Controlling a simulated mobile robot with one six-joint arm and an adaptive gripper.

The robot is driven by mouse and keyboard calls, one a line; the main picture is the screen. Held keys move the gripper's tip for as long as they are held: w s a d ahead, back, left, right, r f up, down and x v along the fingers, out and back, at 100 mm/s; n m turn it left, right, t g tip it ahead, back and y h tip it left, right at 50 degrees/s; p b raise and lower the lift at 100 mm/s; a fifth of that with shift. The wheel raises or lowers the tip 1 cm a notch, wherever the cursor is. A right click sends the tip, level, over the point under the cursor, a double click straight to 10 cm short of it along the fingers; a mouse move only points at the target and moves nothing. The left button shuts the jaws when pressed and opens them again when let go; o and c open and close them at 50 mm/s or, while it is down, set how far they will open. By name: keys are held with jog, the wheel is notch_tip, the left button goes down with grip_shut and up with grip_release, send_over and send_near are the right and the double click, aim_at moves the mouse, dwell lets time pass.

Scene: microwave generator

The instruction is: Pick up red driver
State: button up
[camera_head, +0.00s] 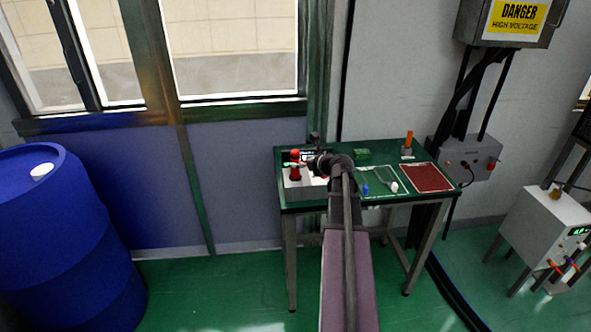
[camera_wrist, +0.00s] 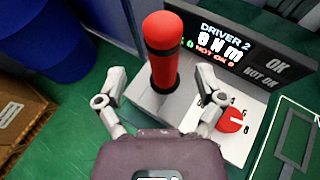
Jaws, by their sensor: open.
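The red driver (camera_wrist: 163,62) stands upright in a light grey holder box (camera_wrist: 190,108) in the wrist view. It has a red body with a black band near its top. My gripper (camera_wrist: 118,102) is open, with one finger on the left of the driver and the other toward its lower right. The fingers appear apart from the driver. In the head view the red driver (camera_head: 295,168) shows at the left end of the green table (camera_head: 330,205), and my arm reaches over the table beside it.
A blue barrel (camera_head: 65,240) stands left.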

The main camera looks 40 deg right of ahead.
aim_at(298, 162)
jog(key=x, duration=0.1)
jog(key=b+x, duration=0.1)
jog(key=x, duration=0.1)
jog(key=shift+w+d+f+b, duration=0.25)
jog(key=shift+f+b, duration=0.15)
jog(key=shift+f, duration=0.1)
jog(key=shift+w+a+f, duration=0.1)
jog(key=shift+w, duration=0.35)
jog(key=shift+c, duration=0.2)
grip_shut()
